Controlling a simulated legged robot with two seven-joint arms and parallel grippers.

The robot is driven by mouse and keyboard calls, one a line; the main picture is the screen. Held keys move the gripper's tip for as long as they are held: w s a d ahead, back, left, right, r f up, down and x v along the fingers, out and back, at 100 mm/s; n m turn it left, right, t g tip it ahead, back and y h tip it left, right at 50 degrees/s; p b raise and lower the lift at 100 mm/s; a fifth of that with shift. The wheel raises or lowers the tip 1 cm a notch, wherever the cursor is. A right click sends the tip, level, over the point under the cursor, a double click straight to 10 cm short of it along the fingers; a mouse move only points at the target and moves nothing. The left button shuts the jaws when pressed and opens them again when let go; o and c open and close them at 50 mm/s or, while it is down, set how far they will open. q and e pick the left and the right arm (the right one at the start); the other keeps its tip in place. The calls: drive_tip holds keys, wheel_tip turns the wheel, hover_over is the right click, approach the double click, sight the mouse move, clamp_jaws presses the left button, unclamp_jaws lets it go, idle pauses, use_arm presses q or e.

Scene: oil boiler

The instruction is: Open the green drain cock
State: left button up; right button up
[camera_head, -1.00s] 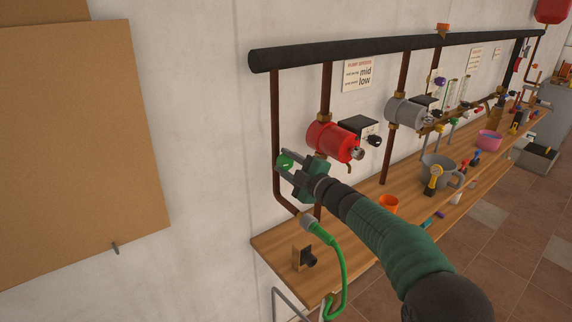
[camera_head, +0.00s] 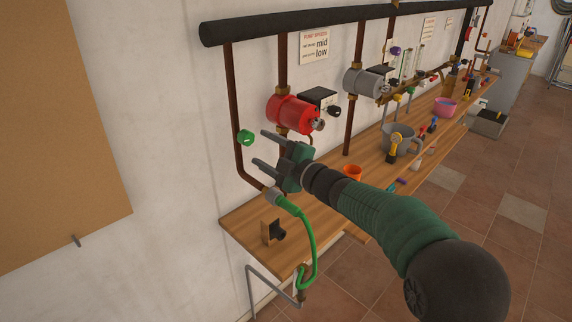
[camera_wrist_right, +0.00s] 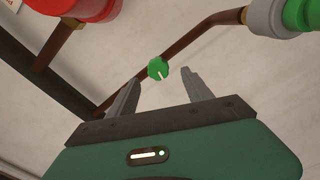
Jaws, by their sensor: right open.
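The green drain cock (camera_head: 245,137) sits on the leftmost brown vertical pipe, left of the red pump. My right gripper (camera_head: 262,149) is open and empty, with its two fingers pointing left toward the cock and a visible gap between them and it. In the right wrist view the cock (camera_wrist_right: 158,69) shows as a small green knob on the pipe, beyond the fingertips and roughly between the two spread fingers (camera_wrist_right: 160,80). My left gripper is not in view.
A red pump (camera_head: 294,114) hangs just above and right of my gripper. A green hose (camera_head: 301,228) joins the pipe's lower end below it. Bare wall lies left of the pipe.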

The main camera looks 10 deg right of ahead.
drive_tip(key=v, duration=0.9)
drive_tip(key=shift+d, duration=0.15)
drive_tip(key=shift+f, duration=0.1)
drive_tip(key=s+d+f+m+g+h+p, duration=0.4)
drive_tip(key=s+d+f+m+h+p, duration=0.45)
drive_tip(key=f+m, duration=0.45)
drive_tip(key=s+f+m+g+h, duration=0.1)
drive_tip(key=s+f+m+g, duration=0.2)
drive_tip(key=s, duration=0.7)
drive_tip(key=s+f+m+g+h, duration=0.1)
drive_tip(key=s+f+m+g, duration=0.3)
drive_tip(key=s, duration=0.6)
drive_tip(key=shift+s+f+g+p, duration=0.25)
drive_tip(key=shift+f+g+p, duration=0.1)
drive_tip(key=shift+g, duration=0.15)
